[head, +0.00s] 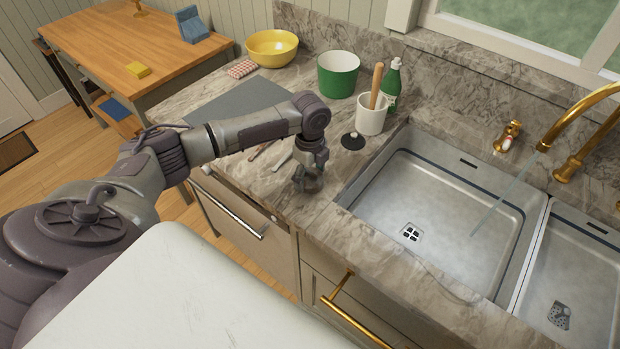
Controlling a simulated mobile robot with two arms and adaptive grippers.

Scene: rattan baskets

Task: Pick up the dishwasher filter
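My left gripper (308,174) points down over the stone counter (225,185), close to its front edge and left of the sink. A small dark grey round shape, possibly the dishwasher filter (310,185), shows at its fingertips. The fingers and this shape blend together, so I cannot tell whether the gripper grips it or is only around it. No other thing in view is clearly the filter. My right gripper is out of view.
A black disc (352,141), a white crock (371,120), a green bottle (392,88), a green pot (338,75) and a yellow bowl (272,47) stand behind. Thin utensils (280,160) lie left of the gripper. The double sink (450,165) is at right, with water running.

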